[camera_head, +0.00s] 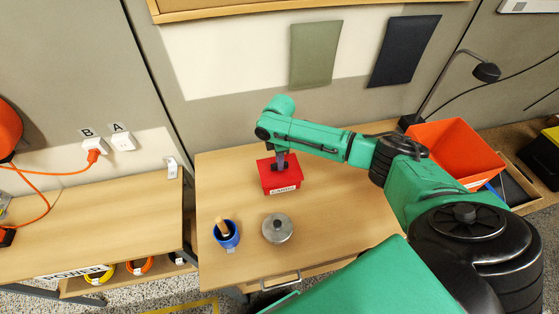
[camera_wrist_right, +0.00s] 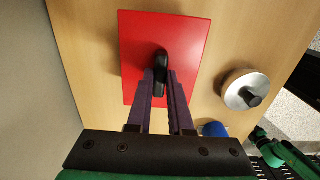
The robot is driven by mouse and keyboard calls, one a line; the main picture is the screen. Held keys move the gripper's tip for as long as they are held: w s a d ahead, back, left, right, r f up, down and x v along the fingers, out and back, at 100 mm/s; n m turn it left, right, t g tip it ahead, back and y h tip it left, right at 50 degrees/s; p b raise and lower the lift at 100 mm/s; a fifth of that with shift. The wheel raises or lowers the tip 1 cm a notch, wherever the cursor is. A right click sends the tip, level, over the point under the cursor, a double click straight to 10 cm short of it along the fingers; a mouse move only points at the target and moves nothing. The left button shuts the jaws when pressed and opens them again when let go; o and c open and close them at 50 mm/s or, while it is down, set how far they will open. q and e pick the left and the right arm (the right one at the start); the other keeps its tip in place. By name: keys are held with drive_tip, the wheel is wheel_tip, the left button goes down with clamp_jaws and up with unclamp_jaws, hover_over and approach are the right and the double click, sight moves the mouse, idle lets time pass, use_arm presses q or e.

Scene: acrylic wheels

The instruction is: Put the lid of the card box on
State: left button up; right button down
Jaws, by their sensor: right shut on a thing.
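The red card box (camera_head: 284,189) stands on the wooden table, with a white label on its front. Its red lid (camera_head: 270,170) is over the box top; I cannot tell whether it is fully seated or slightly above. My right gripper (camera_head: 279,164) is above it, pointing down. In the right wrist view the flat red lid (camera_wrist_right: 140,45) fills the upper middle, and my right gripper (camera_wrist_right: 161,85) is shut on its black knob (camera_wrist_right: 160,62). The lid hides the box there.
A blue cup (camera_head: 227,238) with a wooden-handled thing and a round metal piece with a knob (camera_head: 277,229) stand in front of the box. An orange bin (camera_head: 455,150) and a lamp (camera_head: 487,72) are at right. The left part of the tabletop (camera_head: 222,180) is clear.

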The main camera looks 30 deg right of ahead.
drive_tip(key=shift+r, duration=0.1)
drive_tip(key=shift+f+b, duration=0.45)
drive_tip(key=shift+f, duration=0.65)
drive_tip(key=c, duration=0.7)
unclamp_jaws()
drive_tip(key=shift+c, duration=0.2)
